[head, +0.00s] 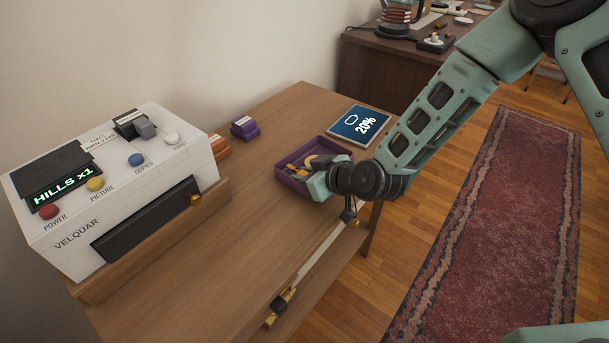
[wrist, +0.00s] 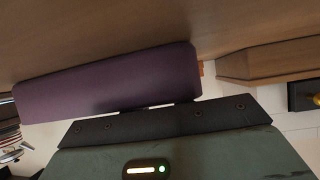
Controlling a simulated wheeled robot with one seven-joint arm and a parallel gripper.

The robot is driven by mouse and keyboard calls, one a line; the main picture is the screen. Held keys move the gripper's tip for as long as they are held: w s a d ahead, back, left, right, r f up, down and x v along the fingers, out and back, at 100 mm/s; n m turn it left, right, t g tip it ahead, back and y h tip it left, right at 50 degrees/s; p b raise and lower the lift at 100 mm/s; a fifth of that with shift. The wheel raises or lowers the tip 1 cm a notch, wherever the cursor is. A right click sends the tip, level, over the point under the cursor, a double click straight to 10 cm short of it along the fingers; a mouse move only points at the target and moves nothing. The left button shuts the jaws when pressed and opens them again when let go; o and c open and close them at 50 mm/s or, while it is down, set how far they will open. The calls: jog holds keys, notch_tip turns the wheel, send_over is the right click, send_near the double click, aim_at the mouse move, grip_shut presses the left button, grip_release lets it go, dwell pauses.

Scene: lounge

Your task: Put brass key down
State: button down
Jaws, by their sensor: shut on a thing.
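A purple tray (head: 283,184) sits on the wooden table near its right edge, with small yellow and tan pieces in it. My gripper (head: 312,172) reaches in over the tray's right side, low and close to it. It is shut on the brass key, but the hold is too small and covered to see clearly; I cannot tell the key from the other yellow pieces. In the wrist view the purple tray's wall (wrist: 110,83) lies just beyond my gripper's dark edge, and the fingertips are hidden.
A white Velquar machine (head: 120,190) with buttons stands on the left. A purple block (head: 245,128) is at the back. The table's middle is clear.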

jog(key=shift+s+d+f+b, duration=0.15)
jog(key=shift+f+b, duration=0.1)
jog(key=shift+f, duration=0.2)
jog(key=shift+s+d+f+b, duration=0.1)
jog(key=shift+f+b, duration=0.1)
jog(key=shift+f, duration=0.25)
jog(key=c, duration=1.5)
grip_release()
jog(key=shift+r+p, duration=0.7)
jog(key=shift+p, duration=0.05)
jog(key=v, duration=1.1)
jog(key=shift+s+r, duration=0.1)
jog(key=shift+r, duration=0.3)
jog(key=shift+s+r+g, duration=0.1)
jog(key=shift+s+g, duration=0.2)
jog(key=shift+s, duration=0.1)
jog(key=s+d+r+g+h, duration=0.2)
jog(key=s+r, duration=0.1)
jog(key=s, duration=0.4)
jog(key=s+d+r+m+g+h, duration=0.1)
jog(key=s+d+r+g+h, duration=0.1)
jog(key=s, duration=0.5)
jog(key=s+d+r+m+g+h, duration=0.1)
jog(key=s+d+r+g+h, duration=0.2)
jog(key=s, duration=0.4)
notch_tip(320, 180, up, 3)
jog(key=shift+f+h, duration=0.25)
jog(key=shift+h, duration=0.35)
jog(key=shift+d+r, duration=0.1)
jog(key=shift+d, duration=0.05)
